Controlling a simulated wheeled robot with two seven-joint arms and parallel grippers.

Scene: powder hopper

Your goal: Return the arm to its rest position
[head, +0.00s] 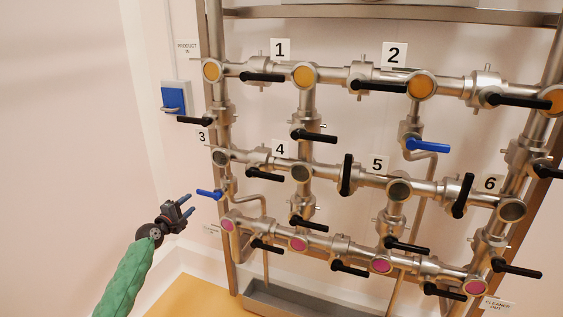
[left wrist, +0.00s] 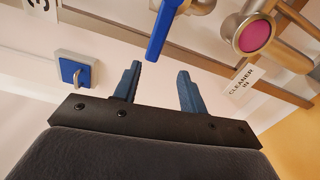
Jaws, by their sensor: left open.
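My left arm, in a green sleeve (head: 127,277), comes in from the lower left in the head view. My left gripper (head: 188,203) is open and empty, left of the pipe rack, close to a blue valve handle (head: 209,194) but apart from it. In the left wrist view the two blue fingers of the gripper (left wrist: 158,88) stand apart with nothing between them. The blue handle (left wrist: 163,28) lies beyond the fingertips there. My right gripper is in neither view.
A steel pipe rack (head: 225,130) with several black-handled valves fills the middle and right. Another blue handle (head: 427,145) is higher up. A blue switch box (head: 174,97) is on the wall. A grey trough (head: 290,298) lies below. The wall at left is free.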

